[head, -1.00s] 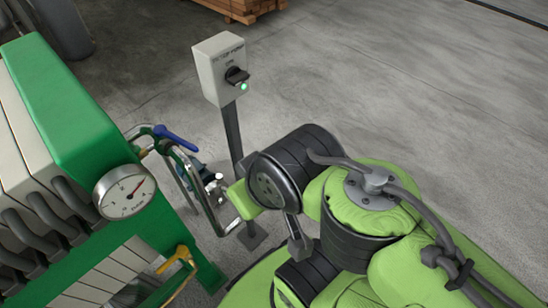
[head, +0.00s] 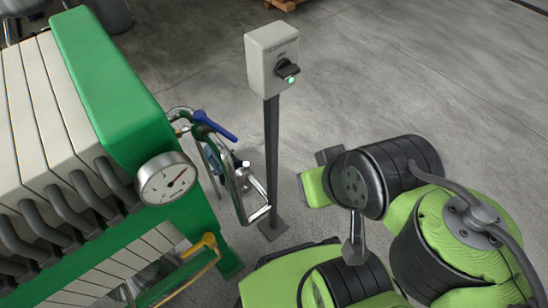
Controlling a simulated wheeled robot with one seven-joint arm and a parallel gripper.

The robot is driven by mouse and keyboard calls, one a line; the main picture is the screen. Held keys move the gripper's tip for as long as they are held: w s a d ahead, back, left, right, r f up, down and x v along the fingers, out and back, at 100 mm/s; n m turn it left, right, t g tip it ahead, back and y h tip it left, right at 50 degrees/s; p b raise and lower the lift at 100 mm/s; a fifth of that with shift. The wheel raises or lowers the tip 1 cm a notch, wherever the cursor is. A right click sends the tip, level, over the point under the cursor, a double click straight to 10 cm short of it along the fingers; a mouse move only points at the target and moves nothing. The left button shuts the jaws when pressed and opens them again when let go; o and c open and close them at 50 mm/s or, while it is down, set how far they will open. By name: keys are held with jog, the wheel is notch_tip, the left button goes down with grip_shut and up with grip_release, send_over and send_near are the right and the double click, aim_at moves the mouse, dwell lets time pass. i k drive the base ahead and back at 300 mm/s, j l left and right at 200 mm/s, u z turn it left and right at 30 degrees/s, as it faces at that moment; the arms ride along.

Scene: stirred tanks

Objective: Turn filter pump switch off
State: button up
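The filter pump switch is a light grey box (head: 272,57) on a dark post, upper middle of the head view. A black rotary knob (head: 288,69) sits on its front, and a small green lamp (head: 291,80) glows below it. The label is too small to read. My arm is folded at the lower right. The end of my arm, where my gripper (head: 318,172) seems to be, is below and right of the box, apart from it. I cannot make out the fingers or anything between them.
A green filter press (head: 112,85) with pale plates and a round gauge (head: 166,179) fills the left. Bent pipes with a blue-handled valve (head: 214,126) stand between it and the post (head: 271,150). A yellow handle (head: 200,258) is lower left. Floor right of the box is clear.

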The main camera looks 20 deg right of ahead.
aim_at(284, 70)
jog(key=k+j, duration=0.1)
jog(key=j, duration=0.75)
jog(key=k+j+u, duration=0.1)
jog(key=j, duration=0.35)
